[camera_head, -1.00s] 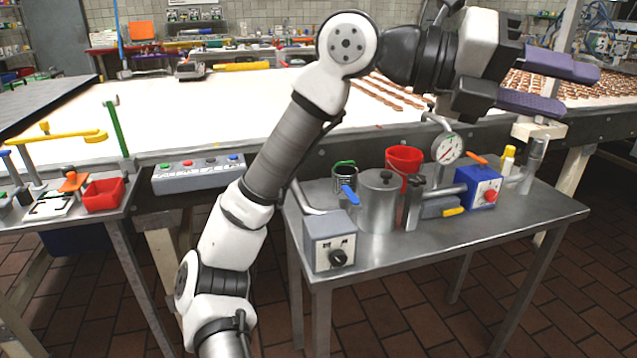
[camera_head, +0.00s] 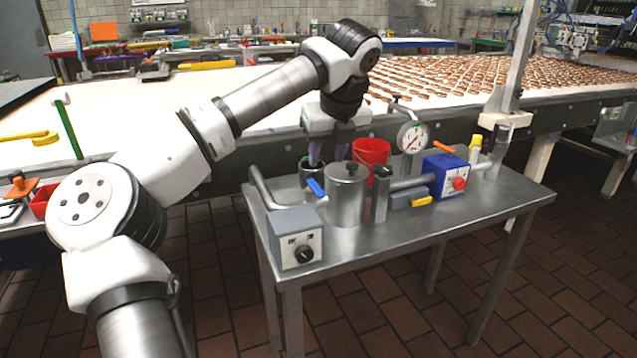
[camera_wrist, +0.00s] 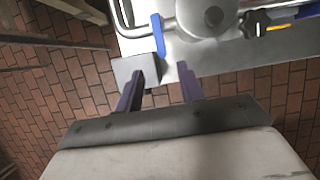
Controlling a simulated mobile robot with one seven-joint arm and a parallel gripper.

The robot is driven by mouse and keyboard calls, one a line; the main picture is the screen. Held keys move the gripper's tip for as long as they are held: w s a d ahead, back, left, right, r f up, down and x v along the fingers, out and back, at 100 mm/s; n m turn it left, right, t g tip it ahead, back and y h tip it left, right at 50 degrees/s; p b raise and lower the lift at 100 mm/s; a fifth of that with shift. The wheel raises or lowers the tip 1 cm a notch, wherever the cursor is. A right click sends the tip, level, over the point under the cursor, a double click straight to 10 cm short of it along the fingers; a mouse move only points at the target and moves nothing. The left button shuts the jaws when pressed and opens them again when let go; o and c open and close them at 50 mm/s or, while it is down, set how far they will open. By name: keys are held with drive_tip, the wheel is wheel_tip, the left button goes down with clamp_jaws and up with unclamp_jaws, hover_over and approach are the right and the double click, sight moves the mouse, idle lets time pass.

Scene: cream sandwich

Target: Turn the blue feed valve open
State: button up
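The blue feed valve handle (camera_head: 316,187) is a small flat lever on a pipe beside the lidded steel tank (camera_head: 346,205), on the metal table. In the head view it slants down to the right. In the wrist view the blue lever (camera_wrist: 158,35) lies just beyond my fingertips, roughly in line with the space between them. My gripper (camera_head: 329,152) points down above the table, its two purple fingers apart with nothing between them. The open fingers (camera_wrist: 160,76) also show in the wrist view, apart from the lever.
A grey box with a black knob (camera_head: 295,238) stands at the table's near left corner. A green-rimmed can (camera_head: 305,178) is behind the lever.

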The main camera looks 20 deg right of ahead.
sight(319, 191)
drive_tip(key=x, duration=0.9)
drive_tip(key=shift+d+f, duration=0.1)
drive_tip(key=shift+f, duration=0.05)
clamp_jaws()
